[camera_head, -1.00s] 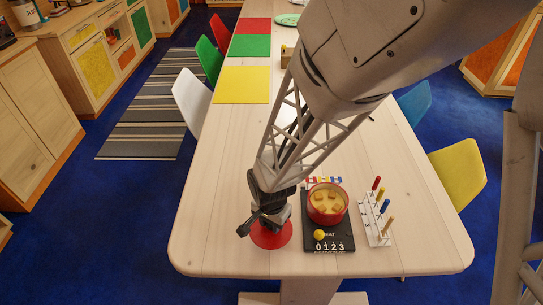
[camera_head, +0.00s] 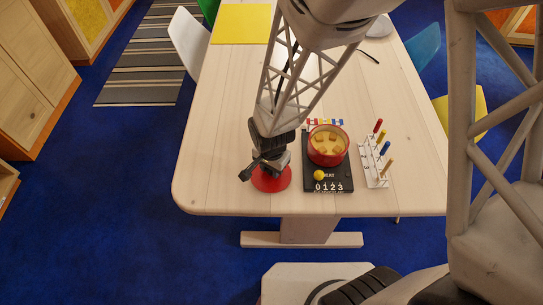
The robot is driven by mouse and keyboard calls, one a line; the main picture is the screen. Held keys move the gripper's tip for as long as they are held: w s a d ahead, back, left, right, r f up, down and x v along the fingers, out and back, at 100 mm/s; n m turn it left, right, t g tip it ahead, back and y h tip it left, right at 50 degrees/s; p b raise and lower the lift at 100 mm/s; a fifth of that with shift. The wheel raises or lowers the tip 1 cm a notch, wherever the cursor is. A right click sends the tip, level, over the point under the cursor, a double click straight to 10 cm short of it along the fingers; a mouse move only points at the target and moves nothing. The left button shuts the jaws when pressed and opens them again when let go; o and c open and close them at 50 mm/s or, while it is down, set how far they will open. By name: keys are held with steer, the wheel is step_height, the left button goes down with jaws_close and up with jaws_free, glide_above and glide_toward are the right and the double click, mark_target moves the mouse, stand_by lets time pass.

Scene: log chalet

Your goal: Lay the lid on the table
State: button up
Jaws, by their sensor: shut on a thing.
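The red round lid (camera_head: 271,181) is at the near end of the pale wooden table (camera_head: 225,150), left of the black heating plate. My gripper (camera_head: 268,168) is directly above the lid and shut on it; the fingers and the lid's handle are mostly hidden by the wrist. The lid looks flat and level, at or very near the tabletop; I cannot tell whether it touches. The red pot (camera_head: 327,158) stands uncovered on the heating plate, with yellow contents and brown chunks.
The black heating plate (camera_head: 328,184) carries a yellow knob (camera_head: 319,175) and the digits 0123. A white rack (camera_head: 374,165) with colored-handled sticks stands to its right. A yellow mat (camera_head: 241,24) lies farther back. The table left of the lid is clear.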

steer(key=shift+f, duration=0.15)
steer(key=o, duration=1)
steer(key=shift+o, duration=0.2)
step_height(320, 180, up, 12)
stand_by(0.5)
stand_by(0.5)
steer(key=s+d+r+n+t, duration=0.1)
steer(key=s+d+r+n, duration=0.2)
steer(key=d+r, duration=0.6)
steer(key=s+d+r+n+t, duration=0.1)
steer(key=s+d+r+n, duration=0.2)
steer(key=s+d+r, duration=0.4)
steer(key=d+r, duration=0.3)
steer(key=r, duration=0.3)
steer(key=shift+s+r+t, duration=0.3)
steer(key=shift+s+r, duration=0.05)
